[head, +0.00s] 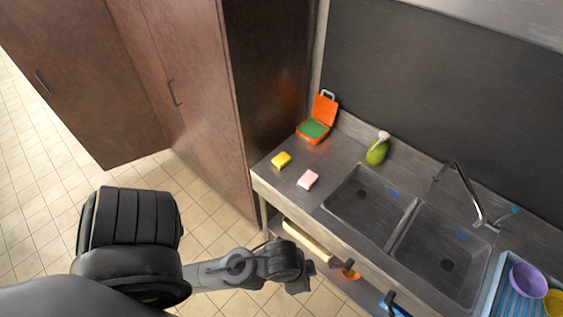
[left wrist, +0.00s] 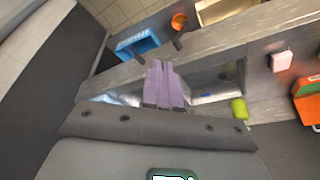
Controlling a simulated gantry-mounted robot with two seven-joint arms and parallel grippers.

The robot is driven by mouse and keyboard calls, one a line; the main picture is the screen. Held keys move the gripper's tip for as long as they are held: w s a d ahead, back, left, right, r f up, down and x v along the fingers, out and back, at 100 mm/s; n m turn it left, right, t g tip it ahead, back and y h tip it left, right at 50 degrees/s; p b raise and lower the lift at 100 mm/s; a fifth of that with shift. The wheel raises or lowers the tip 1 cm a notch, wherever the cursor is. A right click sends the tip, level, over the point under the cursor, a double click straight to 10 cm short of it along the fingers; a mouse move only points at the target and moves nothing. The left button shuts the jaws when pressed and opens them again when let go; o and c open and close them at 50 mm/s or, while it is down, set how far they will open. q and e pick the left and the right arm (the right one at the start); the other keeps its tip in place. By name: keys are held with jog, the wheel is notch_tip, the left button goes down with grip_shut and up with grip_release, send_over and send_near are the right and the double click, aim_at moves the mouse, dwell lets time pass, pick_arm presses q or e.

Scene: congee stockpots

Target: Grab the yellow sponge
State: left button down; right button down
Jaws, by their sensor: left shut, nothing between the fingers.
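The yellow sponge (head: 281,160) lies on the steel counter near its left end in the head view, left of a pink sponge (head: 307,179). My left gripper (head: 300,284) is low in front of the counter, well apart from the yellow sponge. In the left wrist view its fingers (left wrist: 163,85) are together with nothing between them. That view shows the pink sponge (left wrist: 281,60) at the right. A small yellow patch at its right edge may be the yellow sponge, but I cannot tell. My right gripper is not in view.
An open orange box (head: 312,130) with a green inside stands behind the sponges. A green bottle (head: 377,149) stands behind the double sink (head: 368,205). A blue rack (head: 492,296) with bowls is at the right. Tall brown cabinets (head: 190,90) border the counter's left.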

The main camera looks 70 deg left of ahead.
pick_arm(q)
jog(key=c, duration=1.8)
grip_release()
jog(key=shift+a, duration=0.15)
jog(key=shift+c, duration=0.2)
jog(key=o, duration=1.8)
